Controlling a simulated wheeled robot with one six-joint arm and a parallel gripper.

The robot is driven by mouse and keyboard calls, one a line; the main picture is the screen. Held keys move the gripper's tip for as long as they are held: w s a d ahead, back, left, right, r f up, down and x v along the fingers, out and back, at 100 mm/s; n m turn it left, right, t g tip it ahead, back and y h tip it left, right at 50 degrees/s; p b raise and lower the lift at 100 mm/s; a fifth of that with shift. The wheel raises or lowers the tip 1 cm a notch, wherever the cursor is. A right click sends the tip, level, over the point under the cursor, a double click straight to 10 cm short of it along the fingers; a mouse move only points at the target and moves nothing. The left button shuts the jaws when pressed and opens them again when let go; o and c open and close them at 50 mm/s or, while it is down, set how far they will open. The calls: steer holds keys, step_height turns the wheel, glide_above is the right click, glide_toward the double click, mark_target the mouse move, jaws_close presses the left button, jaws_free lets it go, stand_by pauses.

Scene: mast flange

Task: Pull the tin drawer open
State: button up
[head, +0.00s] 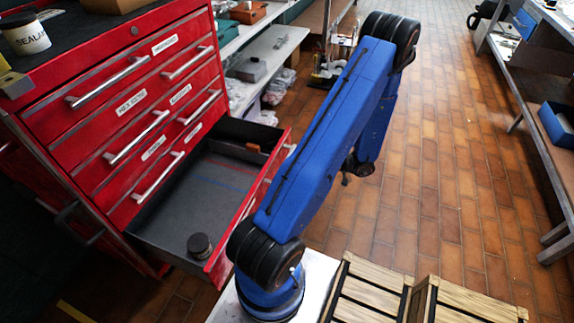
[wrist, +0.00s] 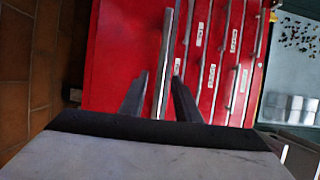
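The red tool cabinet (head: 95,130) stands at the left of the head view. Its lowest visible drawer (head: 185,205) is pulled well out, showing a grey floor. A small dark round tin (head: 200,246) stands inside near the front, and a small brown object lies at the far end. In the wrist view a silver bar handle (wrist: 168,45) runs along a red drawer front (wrist: 118,50). My gripper (wrist: 161,75) is open, with one finger on each side of this bar and a gap showing on the left. The head view hides my gripper behind my blue arm and the drawer.
A jar (head: 25,35) stands on the cabinet top. Closed drawers with bar handles and white labels lie above the open one. Wooden slatted crates (head: 375,290) are at the bottom right. A bench (head: 535,70) lines the right side. The brick floor between is clear.

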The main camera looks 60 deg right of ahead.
steer(key=v, duration=1.3)
steer(key=w+a+r+n+g+y, duration=0.1)
steer(key=w+a+r+g, duration=0.1)
steer(key=w, duration=0.3)
steer(key=w+a+r+n+g+y, duration=0.1)
steer(key=w+a+r+g, duration=0.1)
steer(key=w+r+g, duration=0.1)
steer(key=w+a+r+n+g+y, duration=0.1)
steer(key=w+a+r+g, duration=0.1)
steer(key=w+r, duration=0.3)
steer(key=shift+w+n+g, duration=0.3)
steer(key=shift+w+g, duration=0.2)
steer(key=shift+w, duration=0.8)
steer(key=w+a+r+n+g+h, duration=0.25)
steer(key=w+a+r+g, duration=0.45)
steer(key=w+a, duration=0.4)
steer(key=w+a+r+n+g+h, duration=0.1)
steer(key=a+r+n+h, duration=0.2)
steer(key=a, duration=0.5)
steer(key=w+a+r+n+h, duration=0.1)
steer(key=a+r+h, duration=0.1)
steer(key=a+r, duration=0.45)
steer(key=s+a+r+n+t+h, duration=0.1)
steer(key=s+a+r+t+h, duration=0.1)
steer(key=a, duration=0.5)
steer(key=s+a+r+n+t+h, duration=0.1)
steer(key=s+a+r+t, duration=0.1)
steer(key=a, duration=0.6)
steer(key=shift+s+t+h, duration=0.35)
steer(key=shift+s+t, duration=0.05)
